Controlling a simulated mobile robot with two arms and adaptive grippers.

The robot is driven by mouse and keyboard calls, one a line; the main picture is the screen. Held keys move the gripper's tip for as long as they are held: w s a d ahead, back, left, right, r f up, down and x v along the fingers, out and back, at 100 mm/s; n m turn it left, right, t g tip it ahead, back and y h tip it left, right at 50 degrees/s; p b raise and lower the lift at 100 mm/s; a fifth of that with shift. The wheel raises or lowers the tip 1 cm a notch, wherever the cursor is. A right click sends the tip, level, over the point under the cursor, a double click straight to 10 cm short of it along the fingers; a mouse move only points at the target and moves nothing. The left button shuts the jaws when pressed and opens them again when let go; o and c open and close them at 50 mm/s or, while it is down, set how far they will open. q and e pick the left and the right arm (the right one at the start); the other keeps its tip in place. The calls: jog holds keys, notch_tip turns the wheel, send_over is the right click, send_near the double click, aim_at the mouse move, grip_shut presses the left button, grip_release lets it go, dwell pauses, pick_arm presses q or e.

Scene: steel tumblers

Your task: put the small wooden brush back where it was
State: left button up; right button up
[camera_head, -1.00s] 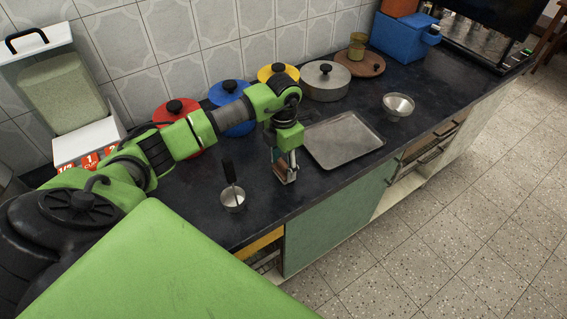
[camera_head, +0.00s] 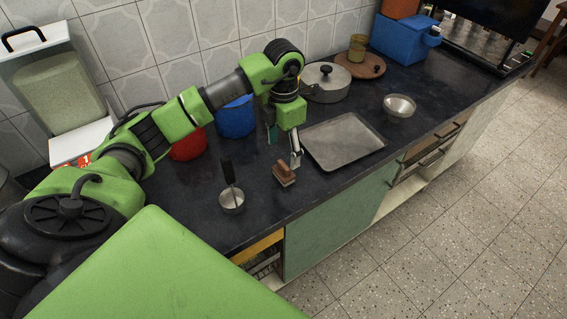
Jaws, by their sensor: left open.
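The small wooden brush (camera_head: 284,174) rests on the dark countertop, between a steel cup and a grey metal tray (camera_head: 343,141). My left gripper (camera_head: 284,149) is open and empty above the brush, on its far side in the head view. Its fingers are spread and look clear of the brush. My right gripper is not in view.
The steel cup (camera_head: 232,203) holds a tool with a black handle (camera_head: 227,171). A steel bowl (camera_head: 399,107) stands beyond the tray. Pots, including a blue one (camera_head: 236,120) and a grey one (camera_head: 325,84), line the wall. The counter's front edge is near the brush.

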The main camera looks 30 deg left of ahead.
aim_at(283, 165)
pick_arm(q)
jog(key=shift+r+b, duration=0.35)
jog(key=shift+r, duration=2.05)
